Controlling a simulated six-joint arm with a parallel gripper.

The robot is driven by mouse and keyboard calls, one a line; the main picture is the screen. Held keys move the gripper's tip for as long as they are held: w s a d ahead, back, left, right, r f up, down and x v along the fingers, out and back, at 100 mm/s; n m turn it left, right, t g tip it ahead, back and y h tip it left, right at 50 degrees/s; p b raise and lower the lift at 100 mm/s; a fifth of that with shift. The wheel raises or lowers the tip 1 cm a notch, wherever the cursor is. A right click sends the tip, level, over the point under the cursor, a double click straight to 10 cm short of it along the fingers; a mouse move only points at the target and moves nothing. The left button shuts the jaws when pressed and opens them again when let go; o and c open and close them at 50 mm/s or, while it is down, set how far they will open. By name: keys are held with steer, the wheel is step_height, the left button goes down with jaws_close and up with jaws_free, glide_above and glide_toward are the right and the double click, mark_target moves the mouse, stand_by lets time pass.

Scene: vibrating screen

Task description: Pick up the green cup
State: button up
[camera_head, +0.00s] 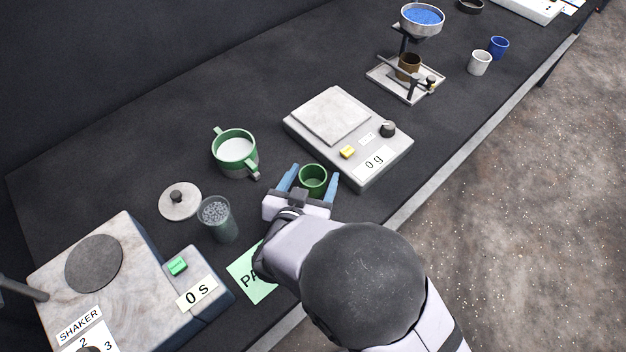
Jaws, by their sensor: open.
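A small green cup (313,181) stands upright on the dark bench, just in front of the scale's left corner. It looks empty inside. My gripper (311,179) is open, with one blue finger on each side of the cup. I cannot tell whether either finger touches it. The lower part of the cup is partly hidden behind the gripper body. A larger green pot (234,152) with handles and a white inside stands to the left of the cup.
A scale (375,175) reading 0 g stands close behind and right. A dark tumbler of grey grains (217,219), a round lid (179,201) and a shaker (50,285) are on the left. A green paper (247,283) lies partly under my arm. The bench's front edge (430,195) is near.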

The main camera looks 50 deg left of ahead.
steer(key=shift+c, duration=0.2)
steer(key=c, duration=1.1)
steer(key=shift+o, duration=0.2)
step_height(320, 180, up, 10)
steer(key=w+d+m+t+h+p, duration=0.1)
steer(key=w+m+h+p, duration=0.15)
steer(key=w, duration=1.05)
steer(key=a+r+n+g+y, duration=0.1)
steer(key=a+r+n+y, duration=0.1)
steer(key=a+r, duration=0.3)
steer(key=a, duration=0.4)
steer(key=shift+w+r, duration=0.3)
